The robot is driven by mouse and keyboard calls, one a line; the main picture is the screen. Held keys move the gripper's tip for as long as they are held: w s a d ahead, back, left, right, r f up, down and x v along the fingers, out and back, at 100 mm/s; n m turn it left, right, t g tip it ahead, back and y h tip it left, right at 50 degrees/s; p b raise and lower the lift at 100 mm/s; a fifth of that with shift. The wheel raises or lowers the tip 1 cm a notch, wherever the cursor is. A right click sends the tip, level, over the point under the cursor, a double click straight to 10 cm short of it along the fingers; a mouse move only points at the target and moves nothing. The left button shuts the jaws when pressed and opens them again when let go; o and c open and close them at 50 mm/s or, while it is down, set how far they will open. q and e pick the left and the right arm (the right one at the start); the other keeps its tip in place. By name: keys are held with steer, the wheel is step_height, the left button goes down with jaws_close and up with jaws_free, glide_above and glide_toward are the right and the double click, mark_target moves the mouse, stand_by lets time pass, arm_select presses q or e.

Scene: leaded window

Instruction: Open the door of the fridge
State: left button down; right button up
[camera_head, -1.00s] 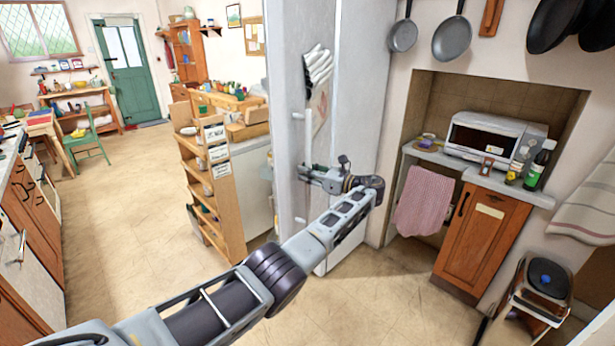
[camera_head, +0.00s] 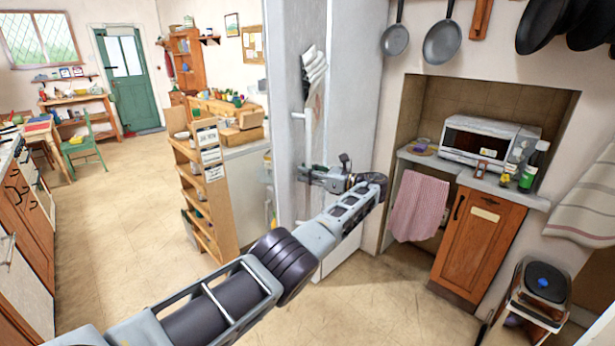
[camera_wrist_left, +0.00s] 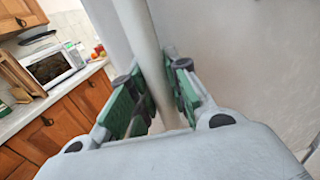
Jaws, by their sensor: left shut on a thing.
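The fridge (camera_head: 357,100) is a tall pale grey-white unit in the middle of the head view. Its handle (camera_head: 298,116) is a pale upright bar on the face turned to the left, largely hidden lower down by my gripper. My left gripper (camera_head: 308,173) is at the handle. In the left wrist view, the green-padded fingers of the left gripper (camera_wrist_left: 156,95) are shut around the handle bar (camera_wrist_left: 143,45), one on each side. I cannot tell clearly whether the door stands ajar. My right gripper is not in view.
White gloves (camera_head: 315,75) hang on the fridge face. A wooden shelf rack (camera_head: 207,195) stands left of the fridge. The tiled floor at left is open.

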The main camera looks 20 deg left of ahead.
mark_target(308, 145)
arm_select(q)
steer(key=shift+f, duration=0.15)
steer(key=c, duration=1.3)
jaws_free()
steer(key=shift+r, duration=5.1)
steer(key=shift+f, duration=0.1)
